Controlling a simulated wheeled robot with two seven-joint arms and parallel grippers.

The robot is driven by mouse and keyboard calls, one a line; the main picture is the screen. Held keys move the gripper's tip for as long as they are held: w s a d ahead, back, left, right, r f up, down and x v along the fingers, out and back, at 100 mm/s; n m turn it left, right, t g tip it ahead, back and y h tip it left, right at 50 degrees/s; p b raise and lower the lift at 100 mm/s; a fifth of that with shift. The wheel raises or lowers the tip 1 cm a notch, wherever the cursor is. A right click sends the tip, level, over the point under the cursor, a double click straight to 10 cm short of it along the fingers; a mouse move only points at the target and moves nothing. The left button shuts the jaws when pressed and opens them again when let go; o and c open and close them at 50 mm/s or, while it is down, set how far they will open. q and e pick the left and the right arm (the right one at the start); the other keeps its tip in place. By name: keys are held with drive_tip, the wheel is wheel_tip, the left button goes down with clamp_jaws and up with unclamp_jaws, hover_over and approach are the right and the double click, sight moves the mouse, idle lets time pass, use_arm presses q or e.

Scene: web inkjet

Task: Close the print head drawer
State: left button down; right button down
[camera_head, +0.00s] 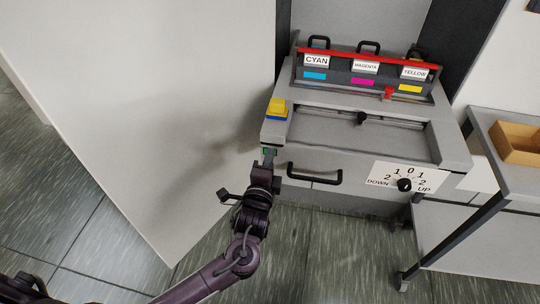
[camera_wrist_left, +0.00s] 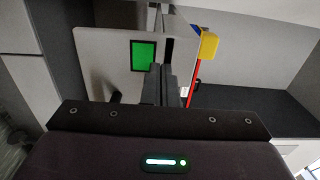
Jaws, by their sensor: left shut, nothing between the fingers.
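The grey print head drawer (camera_head: 285,160) is at the front of the machine, with a black bar handle (camera_head: 315,178) on its front face. How far it stands out is hard to judge. My left gripper (camera_head: 268,157) is shut and empty at the left end of the drawer front, left of the handle. In the left wrist view its dark shut fingers (camera_wrist_left: 160,84) point at a light grey panel bearing a green square (camera_wrist_left: 144,56), which lies just left of them. I cannot tell whether the fingertips touch the panel. My right gripper is not in view.
A yellow block on a blue base (camera_head: 277,108) sits at the machine's left corner. CYAN, MAGENTA and YELLOW units stand behind under a red bar (camera_head: 368,57). A dial plate (camera_head: 385,179) is right of the handle. A white panel (camera_head: 150,100) fills the left; a table with a wooden tray (camera_head: 510,142) is right.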

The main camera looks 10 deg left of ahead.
use_arm(q)
drive_tip(key=shift+w, duration=0.6)
drive_tip(key=shift+w, duration=0.15)
